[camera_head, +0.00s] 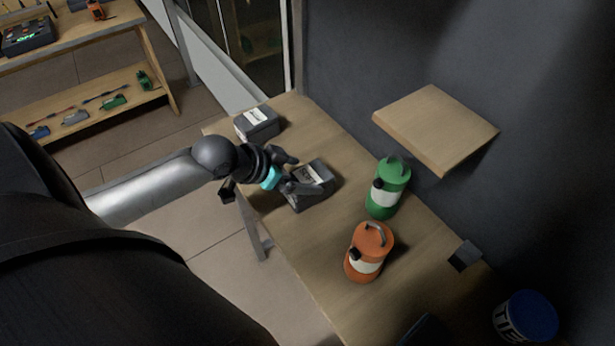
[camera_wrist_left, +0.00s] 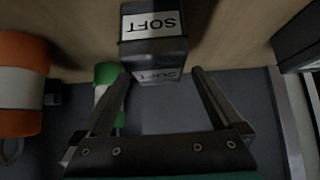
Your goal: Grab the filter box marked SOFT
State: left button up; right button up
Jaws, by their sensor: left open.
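The filter box marked SOFT (camera_wrist_left: 152,48) is dark grey with a white label, and its lettering reads upside down in the left wrist view. It lies ahead of my left gripper (camera_wrist_left: 161,76), between the lines of its two open fingers. In the head view, my left gripper (camera_head: 291,174) is at a dark box with a pale label (camera_head: 316,191) on the wooden bench, partly covering it. That label is too small to read there. The gripper is open, with nothing clamped. My right gripper is not in view.
A second grey box (camera_head: 258,123) stands near the bench's far left end. A green canister (camera_head: 387,190) and an orange canister (camera_head: 369,252) stand to the right on the bench (camera_head: 315,255). A wooden wall shelf (camera_head: 436,125) juts out above. A blue-topped bucket (camera_head: 527,316) is at lower right.

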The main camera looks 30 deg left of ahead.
aim_at(308, 176)
pick_arm(q)
jog(key=shift+b+x, duration=0.3)
jog(key=shift+x, duration=2.5)
jog(key=shift+s+d, duration=0.1)
jog(key=c, duration=1.3)
jog(key=shift+c, duration=0.5)
jog(key=shift+r, duration=0.1)
